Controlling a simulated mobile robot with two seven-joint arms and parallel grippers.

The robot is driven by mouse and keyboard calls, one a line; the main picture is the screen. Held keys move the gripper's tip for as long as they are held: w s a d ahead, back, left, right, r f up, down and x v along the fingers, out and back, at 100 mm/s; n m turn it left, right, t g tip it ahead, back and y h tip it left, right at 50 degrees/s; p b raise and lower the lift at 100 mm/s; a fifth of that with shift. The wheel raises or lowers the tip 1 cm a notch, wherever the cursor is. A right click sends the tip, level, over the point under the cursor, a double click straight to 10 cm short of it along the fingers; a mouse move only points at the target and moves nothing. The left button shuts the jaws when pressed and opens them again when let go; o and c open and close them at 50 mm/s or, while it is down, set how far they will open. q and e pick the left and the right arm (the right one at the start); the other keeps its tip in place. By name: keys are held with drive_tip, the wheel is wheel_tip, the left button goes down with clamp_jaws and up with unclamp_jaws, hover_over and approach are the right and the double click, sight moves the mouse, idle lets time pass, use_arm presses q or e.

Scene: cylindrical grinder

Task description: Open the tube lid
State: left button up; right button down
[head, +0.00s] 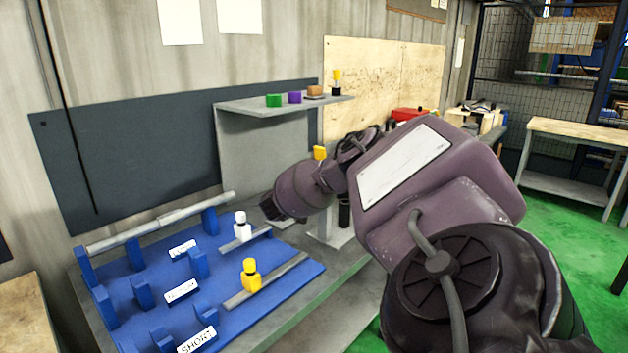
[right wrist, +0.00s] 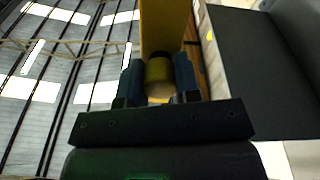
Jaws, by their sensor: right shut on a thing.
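In the right wrist view my right gripper (right wrist: 158,75) is shut on a small yellow cylinder (right wrist: 158,70) with a pale end, gripped between its two fingers. A larger yellow surface (right wrist: 165,25) stands just behind it. I cannot tell whether the cylinder is the tube lid. In the head view my right arm crosses the right half, and its fingertips cannot be made out. A small yellow piece (head: 320,152) shows above my arm's wrist part. A long grey tube (head: 165,217) lies on blue holders along the bench's back. My left gripper is not in view.
A blue rack (head: 215,290) on the bench carries a white-topped piece (head: 242,226) and a yellow one (head: 251,277). A grey shelf (head: 240,107) above holds green, purple, brown and yellow-topped objects. A wooden-topped table (head: 580,130) stands at right on green floor.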

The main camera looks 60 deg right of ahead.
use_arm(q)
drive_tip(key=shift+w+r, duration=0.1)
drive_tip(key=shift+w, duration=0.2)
use_arm(e)
drive_tip(key=shift+f, duration=0.2)
drive_tip(key=c, duration=0.8)
unclamp_jaws()
drive_tip(key=shift+r, duration=0.1)
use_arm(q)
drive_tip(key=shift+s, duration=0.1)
use_arm(e)
drive_tip(key=shift+a, duration=0.1)
drive_tip(key=shift+w+a, duration=0.1)
drive_tip(key=shift+a, duration=0.25)
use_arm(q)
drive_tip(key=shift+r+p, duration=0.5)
use_arm(e)
drive_tip(key=shift+v, duration=5)
